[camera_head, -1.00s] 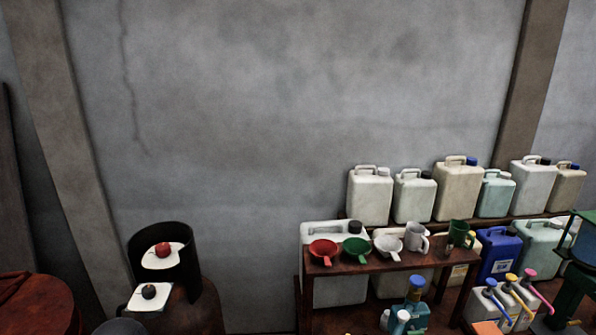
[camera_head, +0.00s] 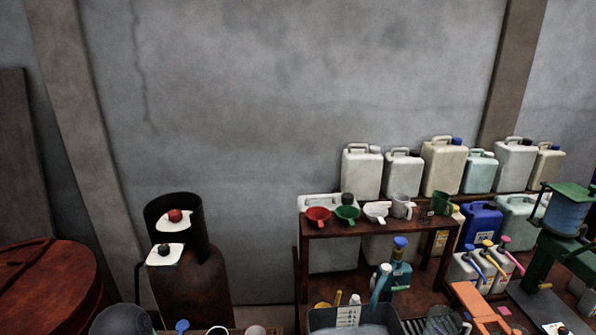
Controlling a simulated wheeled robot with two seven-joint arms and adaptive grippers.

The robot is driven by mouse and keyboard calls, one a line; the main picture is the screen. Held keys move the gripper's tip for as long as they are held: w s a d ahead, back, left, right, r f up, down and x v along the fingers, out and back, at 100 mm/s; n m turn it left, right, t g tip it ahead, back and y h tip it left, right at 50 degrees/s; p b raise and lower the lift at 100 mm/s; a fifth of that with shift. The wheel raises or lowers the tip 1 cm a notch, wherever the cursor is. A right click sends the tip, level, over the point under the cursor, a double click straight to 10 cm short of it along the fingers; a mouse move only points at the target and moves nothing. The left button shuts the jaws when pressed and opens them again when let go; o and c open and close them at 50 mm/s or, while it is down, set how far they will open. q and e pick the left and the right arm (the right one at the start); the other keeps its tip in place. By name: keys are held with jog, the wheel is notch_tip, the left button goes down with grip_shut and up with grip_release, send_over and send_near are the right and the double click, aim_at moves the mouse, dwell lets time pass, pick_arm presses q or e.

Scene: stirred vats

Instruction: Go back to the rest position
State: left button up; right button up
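Neither of my grippers shows in the head view, and I see no part of my arms that I can be sure of. The task names no object of its own. What my grippers hold, if anything, cannot be seen here.
A shelf (camera_head: 365,229) bears red (camera_head: 318,214) and green (camera_head: 347,213) funnels and mugs. Canisters (camera_head: 362,172) stand behind it. A grey bin (camera_head: 320,319) is at the bottom edge. A rusty drum (camera_head: 50,275) and a black-collared tank (camera_head: 192,285) stand left. A green stand (camera_head: 544,245) is right.

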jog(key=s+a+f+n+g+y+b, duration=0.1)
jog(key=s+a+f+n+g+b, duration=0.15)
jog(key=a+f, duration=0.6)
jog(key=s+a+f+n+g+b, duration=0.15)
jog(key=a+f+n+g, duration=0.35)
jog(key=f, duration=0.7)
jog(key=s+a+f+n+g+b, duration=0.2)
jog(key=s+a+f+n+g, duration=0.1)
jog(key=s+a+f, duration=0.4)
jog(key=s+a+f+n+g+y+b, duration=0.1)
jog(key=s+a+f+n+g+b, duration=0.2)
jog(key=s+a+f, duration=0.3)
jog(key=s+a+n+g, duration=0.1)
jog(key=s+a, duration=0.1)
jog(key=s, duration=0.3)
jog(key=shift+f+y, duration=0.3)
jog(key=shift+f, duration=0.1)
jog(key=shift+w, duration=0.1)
